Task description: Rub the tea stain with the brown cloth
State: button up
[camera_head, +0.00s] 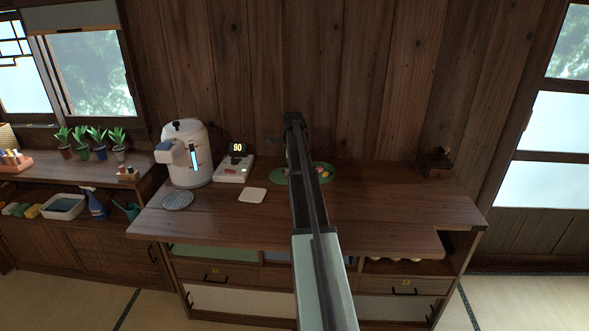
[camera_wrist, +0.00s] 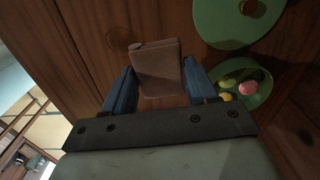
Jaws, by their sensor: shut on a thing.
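The brown cloth (camera_wrist: 158,72) is a folded block between the blue fingers of my gripper (camera_wrist: 157,85) in the wrist view. My gripper is shut on it. The cloth appears over the dark wooden counter top; whether it touches the wood cannot be told. In the head view my arm covers the gripper and the cloth. I cannot make out a tea stain in either view; my arm hides part of the counter.
Green round dishes (camera_wrist: 220,28) lie beside the gripper, one with small coloured balls (camera_wrist: 248,88). An electric kettle (camera_head: 186,155), a device showing 90 (camera_head: 233,169), a white square (camera_head: 253,195) and a grey round mat (camera_head: 178,200) stand left.

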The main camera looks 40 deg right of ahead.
jog(key=shift+f, duration=3.5)
jog(key=shift+s+a+f, duration=0.45)
jog(key=shift+s+f, duration=0.05)
jog(key=shift+f, duration=0.1)
jog(key=shift+c, duration=0.4)
jog(key=shift+s+a, duration=3.15)
jog(key=shift+a, duration=0.05)
jog(key=w+d, duration=0.7)
jog(key=shift+w+d, duration=0.2)
jog(key=shift+s, duration=0.25)
jog(key=shift+s+a, duration=3.55)
jog(key=shift+a, duration=0.05)
jog(key=w+d, duration=0.7)
jog(key=shift+w+d, duration=0.15)
jog(key=shift+w, duration=0.1)
jog(key=shift+r, duration=4.1)
